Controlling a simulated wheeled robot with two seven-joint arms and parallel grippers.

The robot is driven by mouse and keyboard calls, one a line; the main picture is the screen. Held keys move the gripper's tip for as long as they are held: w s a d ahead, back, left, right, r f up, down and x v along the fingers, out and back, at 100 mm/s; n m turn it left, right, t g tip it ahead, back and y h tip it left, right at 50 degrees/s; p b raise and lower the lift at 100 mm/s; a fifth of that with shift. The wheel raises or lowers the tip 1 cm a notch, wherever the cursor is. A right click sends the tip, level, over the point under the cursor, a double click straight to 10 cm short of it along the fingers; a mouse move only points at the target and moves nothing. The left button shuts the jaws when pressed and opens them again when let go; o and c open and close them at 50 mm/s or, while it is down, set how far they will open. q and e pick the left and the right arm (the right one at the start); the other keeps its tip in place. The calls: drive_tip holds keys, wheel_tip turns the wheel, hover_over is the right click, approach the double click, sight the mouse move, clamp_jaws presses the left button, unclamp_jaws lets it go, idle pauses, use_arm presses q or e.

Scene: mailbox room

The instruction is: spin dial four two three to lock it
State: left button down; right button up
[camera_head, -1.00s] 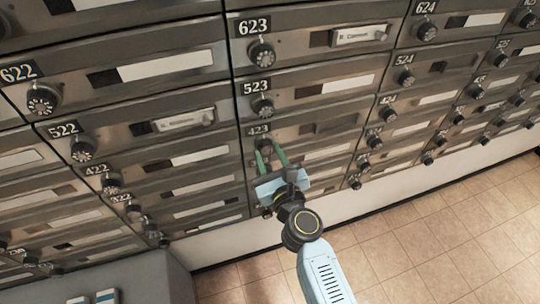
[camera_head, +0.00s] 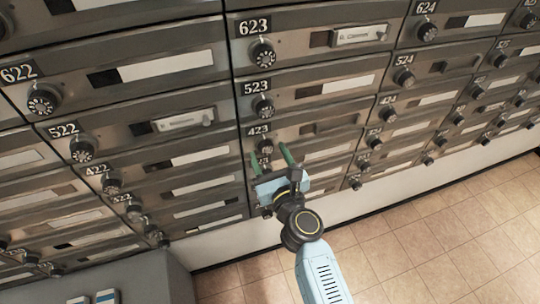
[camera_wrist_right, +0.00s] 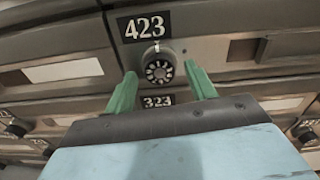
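The dial of box 423 (camera_wrist_right: 159,68) is a round black knob with white marks, just below the 423 plate (camera_wrist_right: 145,27) in the right wrist view. My right gripper (camera_wrist_right: 162,85) is open, with one green finger on each side of the dial and gaps showing between fingers and dial. In the head view my right gripper (camera_head: 270,160) is in front of the 423 box, below its 423 plate (camera_head: 259,130). The dial is partly hard to make out there. My left gripper is in neither current view.
Dial 523 (camera_head: 263,107) is above and the 323 plate (camera_wrist_right: 158,100) is below. Neighbouring boxes have similar protruding dials, such as 422 (camera_head: 112,183). The tiled floor (camera_head: 420,250) is open at lower right.

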drive_tip(key=b+v, duration=0.2)
drive_tip(key=v, duration=1.1)
drive_tip(key=shift+s, duration=0.15)
idle(0.3)
drive_tip(key=s+d+f+n+g, duration=0.1)
drive_tip(key=s+f+n+g, duration=0.2)
drive_tip(key=f+n, duration=0.55)
drive_tip(key=s+d+f+n+g+h, duration=0.1)
drive_tip(key=s+f+n+g, duration=0.25)
drive_tip(key=f, duration=0.95)
drive_tip(key=s+d+f+n+g, duration=0.1)
drive_tip(key=s+f+n+g, duration=0.15)
drive_tip(key=f+n, duration=0.55)
drive_tip(key=s+d+f+n+g+h, duration=0.2)
drive_tip(key=s+d+f+n, duration=0.5)
drive_tip(key=s, duration=0.4)
drive_tip(key=s+d+f+n+g+h, duration=0.2)
drive_tip(key=s+d+f+n+g, duration=0.3)
drive_tip(key=s+d+f, duration=0.5)
drive_tip(key=shift+s+d+f+n+h, duration=0.3)
drive_tip(key=shift+s+f+n, duration=0.3)
drive_tip(key=shift+n, duration=0.3)
